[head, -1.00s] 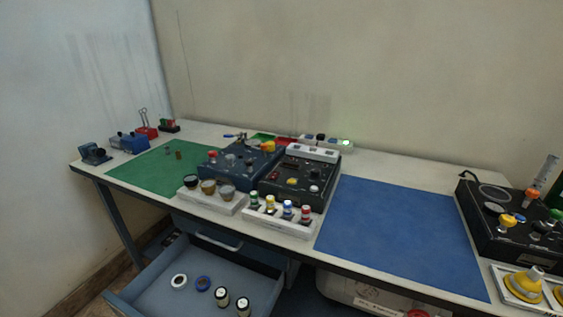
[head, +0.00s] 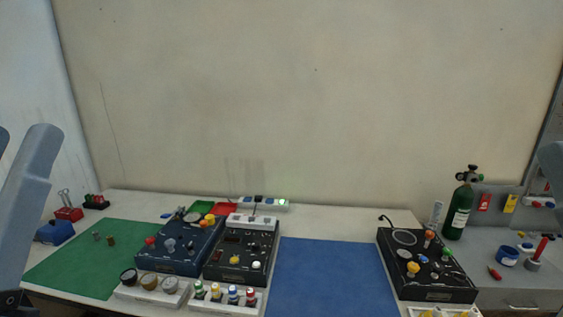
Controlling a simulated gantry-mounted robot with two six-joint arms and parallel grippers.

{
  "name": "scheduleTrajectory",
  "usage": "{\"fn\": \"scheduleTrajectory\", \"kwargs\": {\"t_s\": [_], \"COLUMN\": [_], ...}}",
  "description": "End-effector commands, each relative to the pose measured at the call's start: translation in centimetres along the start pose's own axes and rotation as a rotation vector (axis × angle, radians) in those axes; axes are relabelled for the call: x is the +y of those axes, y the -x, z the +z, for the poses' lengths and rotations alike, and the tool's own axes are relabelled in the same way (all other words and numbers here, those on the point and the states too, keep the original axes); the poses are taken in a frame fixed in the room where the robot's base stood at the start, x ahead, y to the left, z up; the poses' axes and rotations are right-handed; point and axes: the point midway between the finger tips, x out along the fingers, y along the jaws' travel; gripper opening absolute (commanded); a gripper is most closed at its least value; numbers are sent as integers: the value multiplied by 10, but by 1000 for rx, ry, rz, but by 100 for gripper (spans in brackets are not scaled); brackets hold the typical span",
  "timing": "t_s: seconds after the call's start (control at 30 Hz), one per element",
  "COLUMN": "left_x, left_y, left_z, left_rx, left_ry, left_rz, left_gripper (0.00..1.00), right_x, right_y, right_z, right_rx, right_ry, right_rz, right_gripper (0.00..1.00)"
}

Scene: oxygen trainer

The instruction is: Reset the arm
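One of my arm links (head: 30,205) rises along the left edge of the head view. Another of my arm links (head: 551,172) shows at the right edge. Neither gripper is in the picture, so their fingers and anything in them are hidden.
A bench carries a green mat (head: 75,268), a blue mat (head: 330,275), a blue panel box (head: 180,248), a black panel box (head: 238,262) and another black panel box (head: 455,285) at the right. A green cylinder (head: 460,210) stands behind it. The blue mat is clear.

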Motion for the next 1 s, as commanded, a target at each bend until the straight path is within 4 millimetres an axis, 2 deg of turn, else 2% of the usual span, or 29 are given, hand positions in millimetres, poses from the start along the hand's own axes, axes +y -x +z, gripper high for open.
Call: {"fn": "scheduleTrajectory", "kwargs": {"t_s": [0.03,0.07,0.1,0.27,0.7,0.83,1.0], "left_x": [19,15,14,14,12,11,11], "left_y": [5,-18,-33,-79,-239,-271,-285], "left_z": [4,-15,-27,-66,-206,-234,-246], "left_rx": [-19,-19,-20,-22,-24,-24,-25], "left_ry": [93,86,82,79,77,77,77], "left_rz": [83,69,66,64,63,63,62], "left_gripper": [44,44,44,44,44,44,44], "right_x": [0,0,0,0,1,1,1], "right_y": [1,-20,-34,-80,-236,-268,-281], "right_z": [1,-18,-30,-74,-218,-247,-259], "right_rx": [-1,-4,-3,1,0,0,0], "right_ry": [0,0,0,0,0,0,0], "right_rz": [0,0,0,0,0,0,0], "right_gripper": [55,55,55,55,55,55,55]}}
